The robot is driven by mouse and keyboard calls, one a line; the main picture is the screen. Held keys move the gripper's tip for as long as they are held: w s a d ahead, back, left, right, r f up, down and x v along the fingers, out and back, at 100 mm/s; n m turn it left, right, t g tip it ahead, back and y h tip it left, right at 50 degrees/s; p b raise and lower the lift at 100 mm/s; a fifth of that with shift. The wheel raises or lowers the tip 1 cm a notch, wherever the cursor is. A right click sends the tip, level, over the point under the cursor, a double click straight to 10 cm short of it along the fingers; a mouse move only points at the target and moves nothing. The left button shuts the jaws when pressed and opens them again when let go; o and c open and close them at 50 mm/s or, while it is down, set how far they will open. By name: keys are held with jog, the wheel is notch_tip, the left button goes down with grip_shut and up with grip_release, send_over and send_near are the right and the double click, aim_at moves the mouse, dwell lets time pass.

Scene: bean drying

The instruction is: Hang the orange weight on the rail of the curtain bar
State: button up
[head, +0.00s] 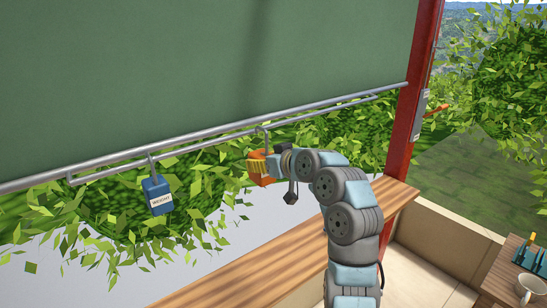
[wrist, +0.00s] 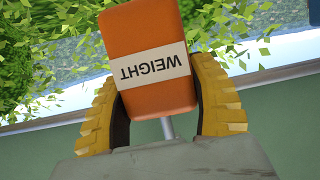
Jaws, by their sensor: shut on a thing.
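The orange weight (head: 268,181) is at the right part of the curtain bar, just below its rail (head: 110,167). My gripper (head: 256,167) is shut on the weight, with yellow fingers on its two sides. In the wrist view the weight (wrist: 150,40) fills the space between the fingers (wrist: 158,88), its white label upside down. Its grey stem (wrist: 167,128) runs down behind my gripper's body. In the head view its hook (head: 262,132) overlaps the rail. I cannot tell whether it rests on it. The curtain bar (head: 220,132) runs along the green curtain's lower edge (head: 190,80).
A blue weight (head: 157,193) hangs on the rail at the left. A red post (head: 408,120) with a grey box (head: 418,115) stands right of the curtain. A wooden ledge (head: 265,262) runs below. A small table (head: 502,270) with a cup (head: 531,287) is at the lower right.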

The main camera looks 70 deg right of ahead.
jog(key=shift+w+d+r, duration=0.1)
jog(key=shift+w, duration=0.5)
jog(key=shift+w+d+r, duration=0.1)
jog(key=shift+w+d, duration=0.2)
jog(key=shift+w, duration=0.3)
jog(key=shift+w+d, duration=0.3)
jog(key=shift+w, duration=0.25)
jog(key=shift+f+x, duration=0.15)
jog(key=shift+x, duration=1.3)
jog(key=shift+f+x, duration=0.15)
jog(key=shift+x, duration=1.35)
jog(key=shift+s, duration=0.1)
jog(key=o, duration=1.3)
